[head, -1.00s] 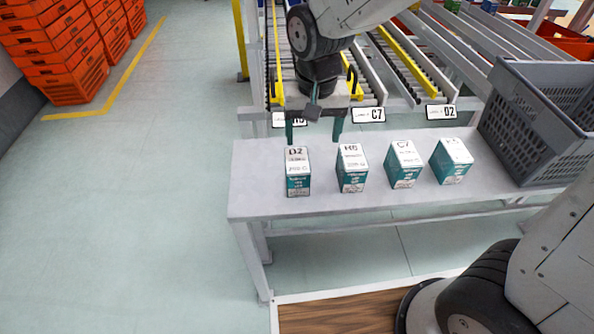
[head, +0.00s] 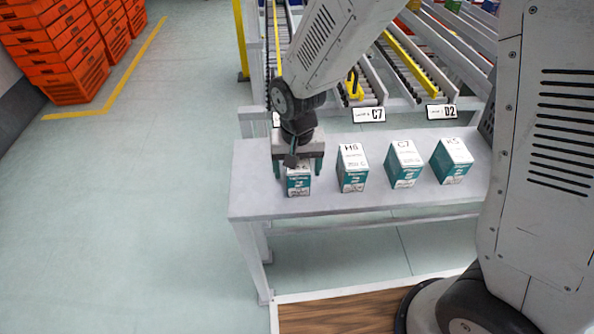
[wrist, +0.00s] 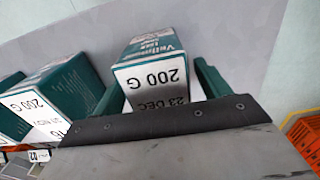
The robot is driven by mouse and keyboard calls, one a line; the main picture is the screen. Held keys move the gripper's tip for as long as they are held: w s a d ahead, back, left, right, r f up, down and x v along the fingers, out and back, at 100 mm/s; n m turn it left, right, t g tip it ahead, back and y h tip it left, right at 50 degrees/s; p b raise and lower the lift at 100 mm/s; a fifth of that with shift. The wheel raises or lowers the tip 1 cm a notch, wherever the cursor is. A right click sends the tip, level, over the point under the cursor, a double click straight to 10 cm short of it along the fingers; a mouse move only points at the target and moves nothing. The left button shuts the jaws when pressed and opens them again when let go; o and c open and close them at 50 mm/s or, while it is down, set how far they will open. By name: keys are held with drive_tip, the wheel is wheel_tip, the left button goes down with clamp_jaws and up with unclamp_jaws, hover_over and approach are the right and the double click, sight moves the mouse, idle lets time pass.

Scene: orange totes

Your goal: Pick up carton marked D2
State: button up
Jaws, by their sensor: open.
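The carton marked D2 (head: 298,185) is a white and teal box standing upright at the left end of the grey table. My gripper (head: 297,168) is over it, pointing down, with one finger on each side. The gripper hides the carton's top, so its D2 mark, readable earlier, is covered now. In the wrist view the carton (wrist: 150,58) sits between the two green fingers of my gripper (wrist: 160,85), its "200 G" face showing. The fingers are open. I cannot tell whether either finger touches the carton.
Three similar cartons stand to the right: one with an H mark (head: 352,170), one marked C7 (head: 404,165) and one more (head: 452,162). The table (head: 270,207) has bare room in front. Roller lanes with signs C7 (head: 369,115) and D2 (head: 441,112) lie behind. Orange totes (head: 60,60) are stacked far left.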

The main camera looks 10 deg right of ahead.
drive_tip(key=c, duration=1.2)
drive_tip(key=shift+r, duration=0.1)
